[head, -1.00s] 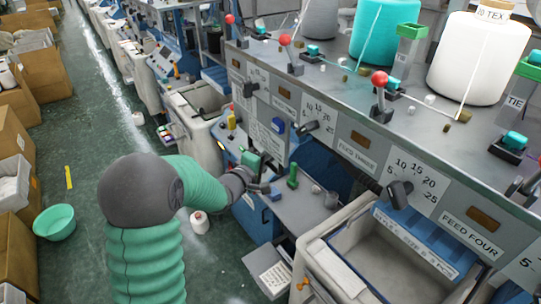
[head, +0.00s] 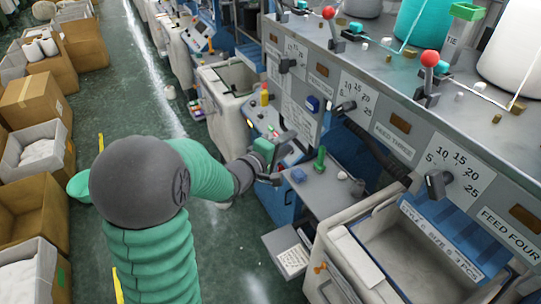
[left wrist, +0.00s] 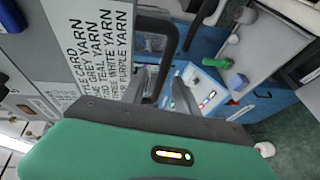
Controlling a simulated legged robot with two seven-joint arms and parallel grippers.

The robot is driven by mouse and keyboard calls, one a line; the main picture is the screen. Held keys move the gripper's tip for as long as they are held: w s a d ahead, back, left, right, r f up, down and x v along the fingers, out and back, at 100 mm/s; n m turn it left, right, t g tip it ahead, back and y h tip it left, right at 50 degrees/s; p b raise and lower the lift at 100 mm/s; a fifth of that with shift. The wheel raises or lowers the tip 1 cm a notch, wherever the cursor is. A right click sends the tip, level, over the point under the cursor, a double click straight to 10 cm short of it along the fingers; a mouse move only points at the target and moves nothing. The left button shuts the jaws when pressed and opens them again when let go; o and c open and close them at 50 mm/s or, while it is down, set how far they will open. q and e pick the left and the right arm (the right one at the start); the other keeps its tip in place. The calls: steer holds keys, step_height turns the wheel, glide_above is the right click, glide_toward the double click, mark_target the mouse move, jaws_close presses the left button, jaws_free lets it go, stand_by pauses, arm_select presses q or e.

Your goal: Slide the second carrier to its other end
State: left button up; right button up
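My left gripper (head: 277,176) is in front of the blue machine's small lit control panel, left of a green peg on a grey shelf. In the left wrist view, its two grey fingers (left wrist: 164,92) stand apart with a gap between them. A dark looped handle (left wrist: 172,40) shows just beyond the fingertips, in front of a card (left wrist: 95,40) listing yarn colours. I cannot tell whether the fingers touch the handle. No part is clearly marked as the second carrier, so I cannot tell which it is. My right gripper is out of view.
A grey machine top bears red-knobbed levers (head: 429,59) and yarn cones (head: 425,20). Feed dials (head: 437,183) line its front, above an open bin (head: 400,250).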

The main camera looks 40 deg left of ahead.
arm_select(q)
steer(key=s+r+b, duration=0.2)
steer(key=s+b, duration=0.2)
steer(key=s, duration=0.6)
steer(key=shift+d, duration=0.2)
steer(key=shift+a, duration=0.1)
